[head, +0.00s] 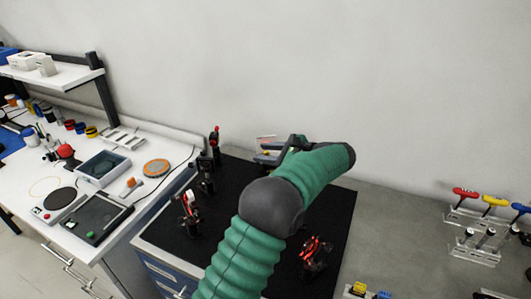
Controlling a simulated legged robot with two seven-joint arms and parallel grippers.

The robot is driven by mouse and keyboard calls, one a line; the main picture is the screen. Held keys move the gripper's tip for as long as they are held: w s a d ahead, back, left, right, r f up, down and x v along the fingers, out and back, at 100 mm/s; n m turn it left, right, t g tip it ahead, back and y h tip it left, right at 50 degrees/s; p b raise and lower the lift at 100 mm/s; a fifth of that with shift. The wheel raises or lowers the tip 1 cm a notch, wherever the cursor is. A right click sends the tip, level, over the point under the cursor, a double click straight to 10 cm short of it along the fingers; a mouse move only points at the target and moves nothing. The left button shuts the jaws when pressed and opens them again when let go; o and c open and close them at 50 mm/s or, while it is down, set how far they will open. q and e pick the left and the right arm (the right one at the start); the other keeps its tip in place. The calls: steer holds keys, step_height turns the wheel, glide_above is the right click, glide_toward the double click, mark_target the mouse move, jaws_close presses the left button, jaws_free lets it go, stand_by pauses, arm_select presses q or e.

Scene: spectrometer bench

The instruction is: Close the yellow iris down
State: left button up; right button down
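My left arm rises from the bottom middle of the head view and reaches over the black optical board (270,177). My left gripper (268,152) is at the board's far side, small and partly covered by its own wrist. I cannot tell whether its fingers are open or shut. A small yellow-orange patch shows right by the fingers; I cannot tell whether it is the yellow iris. No iris can be made out clearly, and the arm hides the middle of the board. My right gripper is not in view.
Dark optic mounts stand on the board's left side (205,176), and one with red-orange parts (315,254) stands at front right. A rack (475,252) holds red, yellow and blue handled tools at right. A cluttered white bench (125,190) is at left. The wall is behind.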

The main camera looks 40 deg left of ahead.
arm_select(q)
steer(key=shift+w+d, duration=0.1)
steer(key=shift+w, duration=0.05)
steer(key=shift+c, duration=1.4)
jaws_close()
